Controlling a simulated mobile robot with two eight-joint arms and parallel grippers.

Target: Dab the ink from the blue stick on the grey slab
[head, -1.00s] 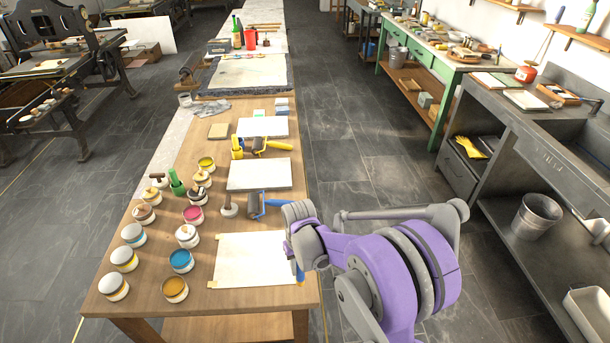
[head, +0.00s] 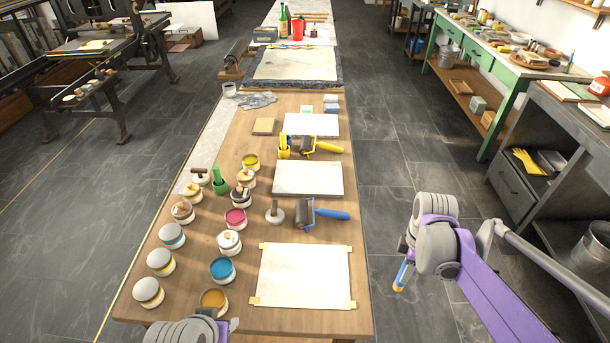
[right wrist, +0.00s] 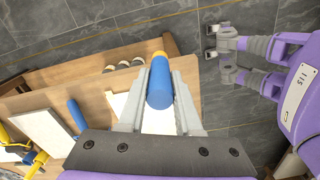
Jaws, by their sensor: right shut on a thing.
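My right gripper (head: 402,262) is shut on a blue stick (head: 400,277) with an orange-yellow band near its lower end. In the right wrist view the blue stick (right wrist: 160,85) lies between the two grey fingers. In the head view it hangs right of the table edge. Two pale slabs lie on the table, a nearer one (head: 308,178) and a farther one (head: 311,124); a larger grey-edged slab (head: 295,65) lies at the far end. I cannot tell which is the grey slab meant. My left arm shows partly at the bottom; its jaws are unclear.
A sheet with taped corners (head: 303,275) lies at the near end. Several ink jars (head: 222,269) stand along the left side. A blue-handled roller (head: 318,214) and a yellow-handled roller (head: 317,146) lie beside the slabs. Floor is open right of the table.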

